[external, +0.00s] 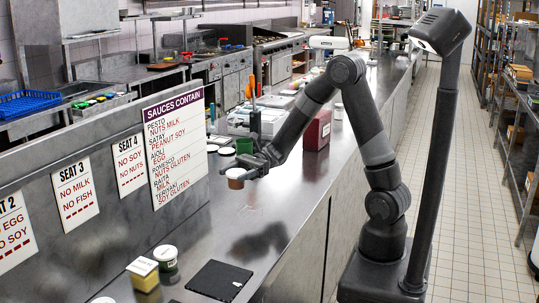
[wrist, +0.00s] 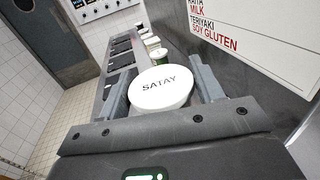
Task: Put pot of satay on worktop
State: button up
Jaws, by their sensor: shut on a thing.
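The pot of satay (external: 236,180) is a small brown pot with a white lid. In the wrist view its lid (wrist: 160,92) reads SATAY and faces the camera. My gripper (external: 243,173) is shut on the pot, with one finger on each side of it. The gripper in the wrist view (wrist: 162,84) hides the pot's lower part. The pot is roughly upright and appears held above the steel worktop (external: 225,222), close to the sauce sign.
The sauce sign (external: 177,148) stands on the panel along the worktop's left. Behind the gripper are more pots and a red box (external: 317,131). Worktop between sign and mat is clear.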

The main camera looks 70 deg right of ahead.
jog(key=shift+n+g, duration=0.6)
jog(key=shift+g, duration=0.3)
jog(key=a+f, duration=0.2)
jog(key=a, duration=0.3)
jog(key=a+f, duration=0.2)
jog(key=a, duration=0.3)
jog(key=a+f, duration=0.3)
jog(key=a, duration=0.2)
jog(key=shift+s, duration=0.3)
jog(key=shift+f, duration=2)
jog(key=o, duration=1)
jog(key=shift+f, duration=0.1)
